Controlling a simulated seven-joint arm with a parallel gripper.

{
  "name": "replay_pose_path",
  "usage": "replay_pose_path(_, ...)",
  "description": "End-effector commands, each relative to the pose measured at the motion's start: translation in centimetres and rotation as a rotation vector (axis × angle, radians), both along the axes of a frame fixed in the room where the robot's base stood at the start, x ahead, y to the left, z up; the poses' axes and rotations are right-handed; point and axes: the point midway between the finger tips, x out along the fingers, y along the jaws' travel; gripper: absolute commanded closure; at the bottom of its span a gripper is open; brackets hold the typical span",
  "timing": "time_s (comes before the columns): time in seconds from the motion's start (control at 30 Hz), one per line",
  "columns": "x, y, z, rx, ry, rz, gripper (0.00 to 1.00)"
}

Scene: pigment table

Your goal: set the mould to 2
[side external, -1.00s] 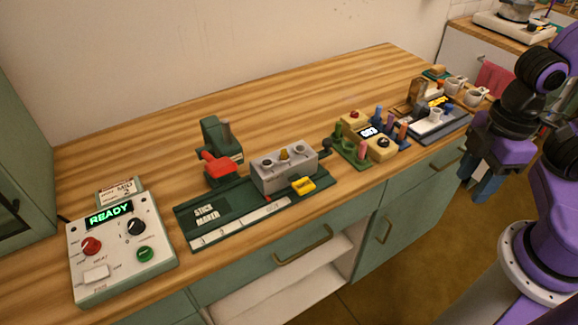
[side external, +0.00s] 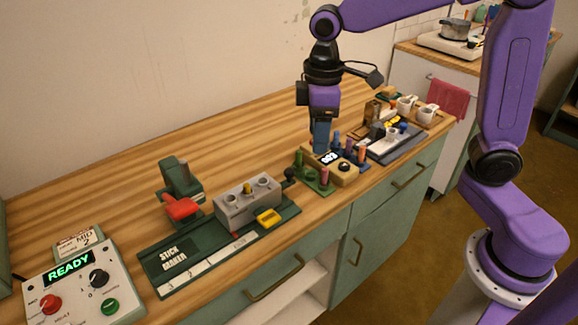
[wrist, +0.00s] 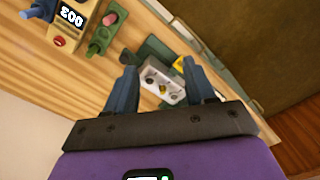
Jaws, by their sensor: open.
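The mould, a grey block with round wells (side external: 236,213), sits on the right part of the dark green stick maker base (side external: 152,262), beyond the numerals on its white scale strip (side external: 208,262). A black knob (side external: 290,173) is at its right end, and a yellow part (side external: 268,217) sits at its front. In the wrist view the mould (wrist: 165,84) shows between the fingers. My gripper (side external: 321,150) is open and empty, pointing down above the counter, to the right of the mould and apart from it. In the side view it partly hides the counter unit behind it.
A press with a red handle (side external: 182,208) stands left of the mould. A control panel reading READY (side external: 85,285) and a MID 2 card (side external: 80,243) are at far left. A tan device with a display (side external: 345,172) and several coloured pegs stand near my gripper.

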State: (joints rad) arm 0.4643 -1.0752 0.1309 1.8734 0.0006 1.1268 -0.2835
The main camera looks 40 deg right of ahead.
Motion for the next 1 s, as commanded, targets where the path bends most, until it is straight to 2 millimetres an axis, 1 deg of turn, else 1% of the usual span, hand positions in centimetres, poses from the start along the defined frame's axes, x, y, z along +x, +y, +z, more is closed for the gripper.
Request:
replay_pose_path(0.03, 1.8, 0.0, 0.1, -0.002, 0.002, -0.019, 0.46)
replay_pose_path(0.2, 6.8, -0.7, 0.3, -0.004, 0.006, -0.065, 0.46)
replay_pose_path(0.3, 9.0, -1.2, 0.4, -0.006, 0.007, -0.085, 0.46)
replay_pose_path(0.4, 10.3, -1.7, 0.4, -0.006, 0.008, -0.099, 0.46)
replay_pose_path(0.57, 11.2, -2.1, 0.3, -0.006, 0.009, -0.108, 0.46)
replay_pose_path(0.67, 11.3, -2.2, -0.4, -0.007, 0.011, -0.109, 0.46)
replay_pose_path(0.77, 11.2, -2.2, -1.7, -0.008, 0.013, -0.108, 0.46)
replay_pose_path(1.0, 11.1, -2.2, -6.1, -0.008, 0.015, -0.109, 0.46)
